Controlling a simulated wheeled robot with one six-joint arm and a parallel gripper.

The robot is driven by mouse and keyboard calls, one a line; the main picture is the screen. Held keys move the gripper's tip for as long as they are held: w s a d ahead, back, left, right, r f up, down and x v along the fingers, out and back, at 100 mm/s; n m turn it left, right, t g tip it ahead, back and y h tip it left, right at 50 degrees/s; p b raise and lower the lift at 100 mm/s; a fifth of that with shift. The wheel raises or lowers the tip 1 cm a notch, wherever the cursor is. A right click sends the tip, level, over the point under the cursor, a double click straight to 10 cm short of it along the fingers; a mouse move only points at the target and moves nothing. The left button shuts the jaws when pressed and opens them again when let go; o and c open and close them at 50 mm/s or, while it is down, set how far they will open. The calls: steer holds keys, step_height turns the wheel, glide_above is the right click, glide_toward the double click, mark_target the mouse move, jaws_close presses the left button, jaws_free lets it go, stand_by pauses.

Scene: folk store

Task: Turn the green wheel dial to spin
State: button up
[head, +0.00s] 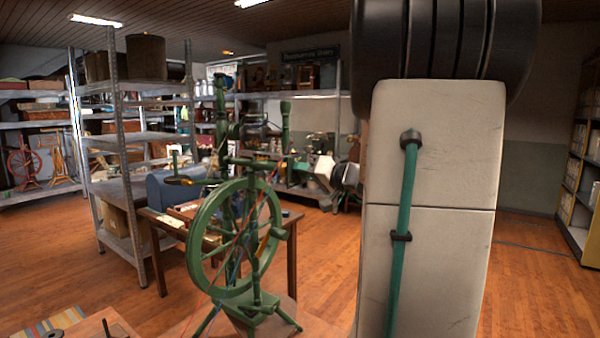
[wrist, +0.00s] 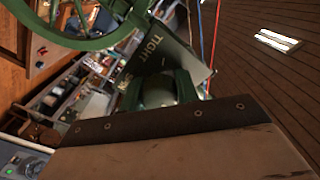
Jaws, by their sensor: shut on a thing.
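A green spinning wheel (head: 196,238) stands on a low wooden surface in front of me, with a large upright rim, spokes and several posts. Part of its rim shows at the upper left of the wrist view (wrist: 75,42). My gripper (wrist: 170,92) is close around a green rounded part (wrist: 183,84) of the spinning wheel and is shut on it. A grey plate with lettering lies just behind that part, and my broad tan and dark jaw covers the lower front. In the head view my gripper is small, right of the wheel's upper posts; its fingertips are hard to make out.
Red and blue strands run down across the wheel. A wooden table (head: 292,246) with a blue box (head: 172,188) and small trays stands just behind it. Metal shelves (head: 140,90) stand at the left. Wooden floor (head: 325,265) is clear behind the wheel.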

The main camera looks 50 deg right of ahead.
steer(key=shift+m, duration=0.3)
steer(key=m, duration=2.3)
stand_by(0.4)
steer(key=o, duration=1)
steer(key=s, duration=0.8)
steer(key=shift+d, duration=0.3)
